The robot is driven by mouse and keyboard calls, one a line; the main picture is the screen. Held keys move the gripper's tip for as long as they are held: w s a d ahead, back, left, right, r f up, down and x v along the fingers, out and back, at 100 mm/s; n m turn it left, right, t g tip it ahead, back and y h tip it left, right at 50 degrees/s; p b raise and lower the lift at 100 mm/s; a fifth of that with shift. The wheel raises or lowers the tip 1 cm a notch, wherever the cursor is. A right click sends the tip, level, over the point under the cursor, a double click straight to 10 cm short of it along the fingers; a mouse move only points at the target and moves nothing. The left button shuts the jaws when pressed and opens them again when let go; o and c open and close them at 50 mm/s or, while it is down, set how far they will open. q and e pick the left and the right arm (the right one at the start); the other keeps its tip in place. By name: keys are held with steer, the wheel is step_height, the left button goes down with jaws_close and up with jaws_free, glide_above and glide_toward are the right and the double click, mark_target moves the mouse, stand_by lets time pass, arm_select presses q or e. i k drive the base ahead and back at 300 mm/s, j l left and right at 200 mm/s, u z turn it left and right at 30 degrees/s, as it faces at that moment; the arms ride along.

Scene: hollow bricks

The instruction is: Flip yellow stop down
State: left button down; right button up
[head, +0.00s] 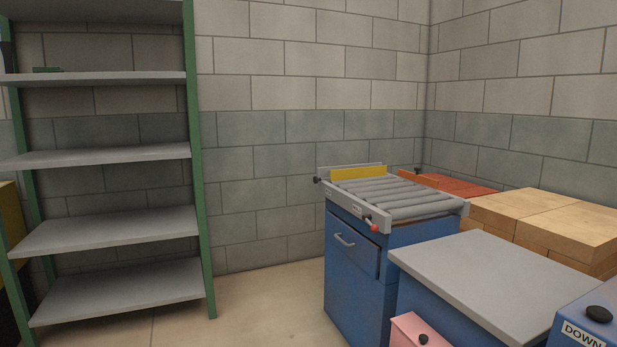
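The yellow stop (358,172) is a flat plate standing upright across the far left end of the grey roller conveyor (408,196). The conveyor sits on top of a blue cabinet (352,272). A small lever with a red tip (374,227) sticks out at the conveyor's front side. Neither of my grippers shows in the head view.
A green-framed shelf rack (112,218) with grey shelves stands at the left. A grey-topped blue counter (495,280), wooden blocks (545,215), a pink box (412,331) and a box marked DOWN (582,325) fill the right. Bare floor (265,310) lies between rack and cabinet.

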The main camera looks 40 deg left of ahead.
mark_target(374, 171)
steer(key=i+j, duration=0.25)
steer(key=j, duration=0.2)
steer(key=i+j, duration=0.25)
steer(key=j, duration=0.25)
steer(key=i+j, duration=0.2)
steer(key=j, duration=0.25)
steer(key=i+j, duration=0.25)
steer(key=j, duration=0.2)
steer(key=i+j+u, duration=0.1)
steer(key=i+j, duration=0.15)
steer(key=j, duration=0.2)
steer(key=i+j, duration=0.25)
steer(key=j, duration=0.2)
steer(key=i+j, duration=0.25)
steer(key=j, duration=0.2)
steer(key=i+j, duration=0.75)
steer(key=i, duration=0.25)
